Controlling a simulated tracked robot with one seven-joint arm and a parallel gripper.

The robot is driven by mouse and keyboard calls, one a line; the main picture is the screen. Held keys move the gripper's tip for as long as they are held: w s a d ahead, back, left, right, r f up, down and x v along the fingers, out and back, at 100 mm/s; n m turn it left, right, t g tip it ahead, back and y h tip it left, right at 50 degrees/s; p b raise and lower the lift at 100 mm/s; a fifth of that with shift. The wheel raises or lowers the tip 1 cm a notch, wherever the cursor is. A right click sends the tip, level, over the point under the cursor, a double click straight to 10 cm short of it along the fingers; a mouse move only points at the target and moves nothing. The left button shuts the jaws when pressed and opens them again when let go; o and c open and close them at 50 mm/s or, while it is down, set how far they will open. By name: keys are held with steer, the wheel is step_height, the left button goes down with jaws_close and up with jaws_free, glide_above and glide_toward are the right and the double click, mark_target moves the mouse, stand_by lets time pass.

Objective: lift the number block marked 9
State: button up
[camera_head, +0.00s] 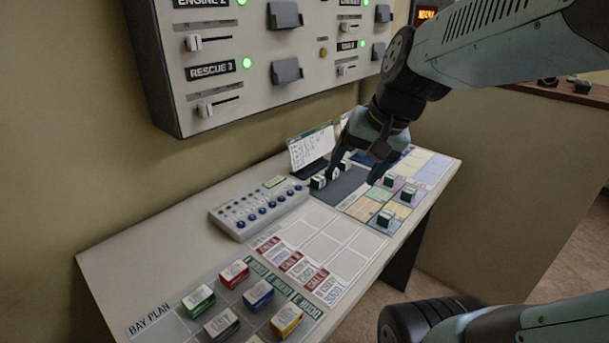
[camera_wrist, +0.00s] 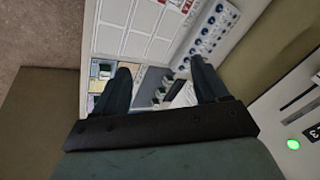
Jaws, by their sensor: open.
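Small green and white blocks stand near the far end of the desk. A row of them, with one block (camera_head: 318,182) at its left end, sits on a dark grey pad (camera_head: 350,184). Others, such as one block (camera_head: 384,217), stand on a coloured map. No number is readable, so I cannot tell which is the 9. My gripper (camera_head: 357,170) is open above the pad, pointing down, and partly hides the row. In the wrist view my gripper (camera_wrist: 161,68) has its fingers spread, with small blocks (camera_wrist: 167,80) between and beyond them.
A white card (camera_head: 311,148) stands upright behind the row. A grey button box (camera_head: 258,207) lies left of the pad. Coloured boxes, such as a red one (camera_head: 234,274), lie at the near end. A wall panel (camera_head: 255,60) with sliders hangs above the desk.

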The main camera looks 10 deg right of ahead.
steer(key=w+a+f+m+y, duration=0.2)
steer(key=w+f+m+y, duration=0.25)
steer(key=w+m, duration=0.2)
steer(key=m+t, duration=0.6)
steer(key=m, duration=1.2)
glide_toward(319, 178)
steer(key=x, duration=0.9)
steer(key=shift+d, duration=0.1)
steer(key=shift+c, duration=0.4)
steer(key=c, duration=1)
steer(key=shift+r, duration=0.1)
